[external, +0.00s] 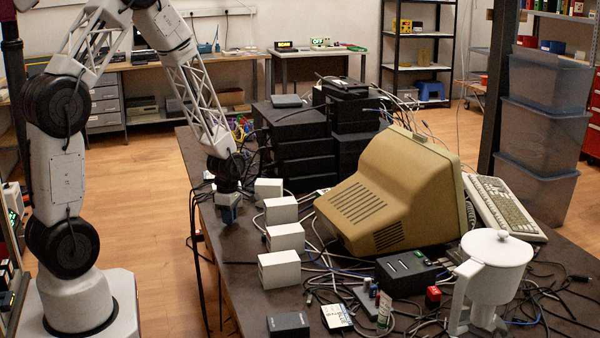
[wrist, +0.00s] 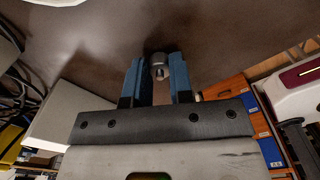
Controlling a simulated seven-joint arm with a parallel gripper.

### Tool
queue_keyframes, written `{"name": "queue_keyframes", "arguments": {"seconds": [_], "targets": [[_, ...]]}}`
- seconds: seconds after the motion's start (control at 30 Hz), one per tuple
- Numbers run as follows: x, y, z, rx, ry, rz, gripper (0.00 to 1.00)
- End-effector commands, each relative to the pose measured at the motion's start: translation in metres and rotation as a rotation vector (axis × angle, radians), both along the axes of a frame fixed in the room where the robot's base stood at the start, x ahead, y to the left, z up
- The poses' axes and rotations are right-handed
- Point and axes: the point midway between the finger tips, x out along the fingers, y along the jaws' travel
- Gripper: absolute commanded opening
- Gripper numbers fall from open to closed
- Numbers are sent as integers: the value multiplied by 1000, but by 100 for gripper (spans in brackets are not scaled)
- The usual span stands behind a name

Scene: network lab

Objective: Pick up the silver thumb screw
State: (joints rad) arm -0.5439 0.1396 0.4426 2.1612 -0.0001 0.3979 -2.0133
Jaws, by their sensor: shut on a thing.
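The silver thumb screw (wrist: 158,66) shows in the wrist view as a small grey metal piece between the tips of two blue fingers. My gripper (wrist: 158,76) is shut on it. In the external view my gripper (external: 229,213) points down, low over the left edge of the dark table (external: 235,260), left of the white boxes. The screw is too small to make out there. I cannot tell whether it touches the table top.
Several white boxes (external: 281,210) stand in a row just right of my gripper. A beige monitor (external: 390,195), a keyboard (external: 500,207), a white jug (external: 492,270) and many loose cables crowd the table's right. Black stacked units (external: 303,150) stand behind. Bare table shows at the near left.

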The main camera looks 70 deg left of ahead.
Motion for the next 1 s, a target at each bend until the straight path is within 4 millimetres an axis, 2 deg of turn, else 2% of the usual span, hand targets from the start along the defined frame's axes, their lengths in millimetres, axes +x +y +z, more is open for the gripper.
{"name": "queue_keyframes", "arguments": {"seconds": [0.17, 0.43, 1.0], "targets": [[0, 0, 9, 1, -1, 0, 0], [-2, -1, 35, 0, 0, 0, 0], [-85, -49, 43, 1, -1, 0, 0]]}}
